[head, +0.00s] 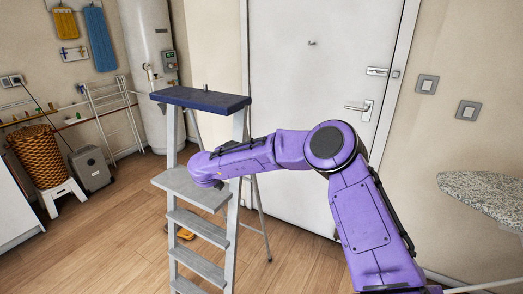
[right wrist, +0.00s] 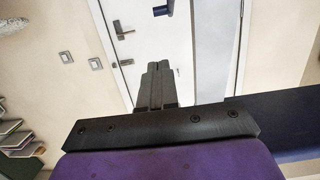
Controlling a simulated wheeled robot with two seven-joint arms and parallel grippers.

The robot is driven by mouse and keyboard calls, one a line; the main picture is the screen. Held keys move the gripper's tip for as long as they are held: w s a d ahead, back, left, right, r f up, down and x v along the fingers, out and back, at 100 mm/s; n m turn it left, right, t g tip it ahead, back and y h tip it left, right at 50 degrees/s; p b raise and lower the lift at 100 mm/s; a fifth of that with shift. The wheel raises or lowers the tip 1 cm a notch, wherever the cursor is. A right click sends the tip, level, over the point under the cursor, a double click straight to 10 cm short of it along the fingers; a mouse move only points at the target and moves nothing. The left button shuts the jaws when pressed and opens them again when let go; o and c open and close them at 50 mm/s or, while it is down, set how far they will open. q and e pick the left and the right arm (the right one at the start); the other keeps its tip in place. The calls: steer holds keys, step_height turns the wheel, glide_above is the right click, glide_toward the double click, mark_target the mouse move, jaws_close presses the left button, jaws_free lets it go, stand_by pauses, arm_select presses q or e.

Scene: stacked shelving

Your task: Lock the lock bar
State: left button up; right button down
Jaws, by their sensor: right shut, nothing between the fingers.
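A grey step ladder (head: 203,229) with a dark blue top step (head: 201,98) stands in the middle of the head view, its rear legs spread. My right arm reaches in from the right, and its rounded purple end is at the ladder beneath the top step. The fingers there cannot be made out. In the right wrist view my right gripper (right wrist: 158,82) is shut and empty. A small dark blue piece (right wrist: 161,9) shows beyond its tips; I cannot tell whether it is the lock bar. A broad dark blue surface (right wrist: 285,118) fills the right edge. My left gripper is out of view.
A white door (head: 318,75) stands behind the ladder. An ironing board (head: 487,194) is at the right. A wicker basket (head: 38,156), a grey box (head: 91,168) and a drying rack (head: 117,122) stand at the left. Wooden floor left of the ladder is clear.

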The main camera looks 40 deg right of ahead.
steer(key=w+d+f+p, duration=0.2)
steer(key=d+f, duration=0.3)
steer(key=d, duration=0.5)
steer(key=shift+w+p, duration=0.4)
steer(key=shift+w, duration=0.15)
steer(key=shift+a+r, duration=0.1)
steer(key=shift+w+d+f+g+y+p, duration=0.15)
steer(key=shift+d+f+y+p, duration=0.1)
steer(key=shift+f+y, duration=0.2)
steer(key=shift+s+d+f+g+y+p, duration=0.1)
steer(key=shift+f+g+y+p, duration=0.1)
steer(key=shift+f+y, duration=0.25)
